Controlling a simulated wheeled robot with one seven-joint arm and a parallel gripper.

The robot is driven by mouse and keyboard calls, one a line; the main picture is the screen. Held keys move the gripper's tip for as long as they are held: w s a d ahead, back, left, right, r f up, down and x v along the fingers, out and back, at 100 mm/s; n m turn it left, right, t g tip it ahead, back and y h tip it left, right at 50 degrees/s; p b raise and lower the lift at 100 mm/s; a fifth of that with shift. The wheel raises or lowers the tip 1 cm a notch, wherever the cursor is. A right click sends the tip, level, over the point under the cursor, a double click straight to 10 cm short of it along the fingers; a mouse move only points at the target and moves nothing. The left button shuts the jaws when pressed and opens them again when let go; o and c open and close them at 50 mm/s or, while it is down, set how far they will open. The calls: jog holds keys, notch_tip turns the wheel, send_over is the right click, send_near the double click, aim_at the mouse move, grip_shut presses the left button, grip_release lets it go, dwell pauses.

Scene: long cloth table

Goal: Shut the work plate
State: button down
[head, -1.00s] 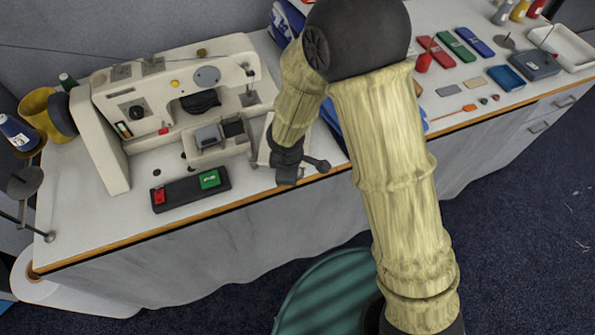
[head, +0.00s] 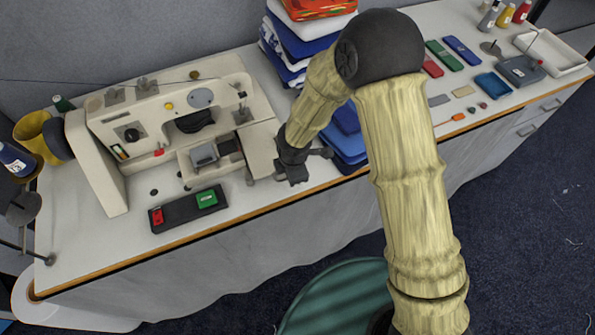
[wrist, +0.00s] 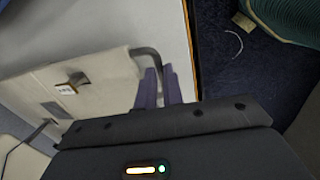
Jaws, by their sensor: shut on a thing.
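The beige work plate (head: 259,148) sticks out at the right end of the sewing machine (head: 165,122), on the white table. It lies flat, and a gap to the machine's bed cannot be judged here. In the wrist view the plate (wrist: 98,92) fills the left middle, with a small label and a dark bent handle (wrist: 147,51) at its edge. My gripper (head: 291,176) is at the plate's right side, partly covering it. In the wrist view its two purple fingers (wrist: 159,88) are shut on the handle.
A black switch box (head: 187,210) with red and green buttons lies in front of the machine. Folded clothes (head: 345,140) stand close to the right of my gripper. The table's wooden front edge (head: 250,215) runs just below.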

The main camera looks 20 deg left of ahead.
jog(key=shift+w, duration=0.2)
jog(key=shift+n, duration=0.3)
jog(key=c, duration=1.8)
grip_release()
jog(key=shift+w, duration=0.1)
notch_tip(320, 180, up, 17)
jog(key=s+d+p, duration=0.2)
jog(key=p, duration=0.1)
jog(key=shift+s, duration=0.15)
jog(key=shift+r, duration=0.1)
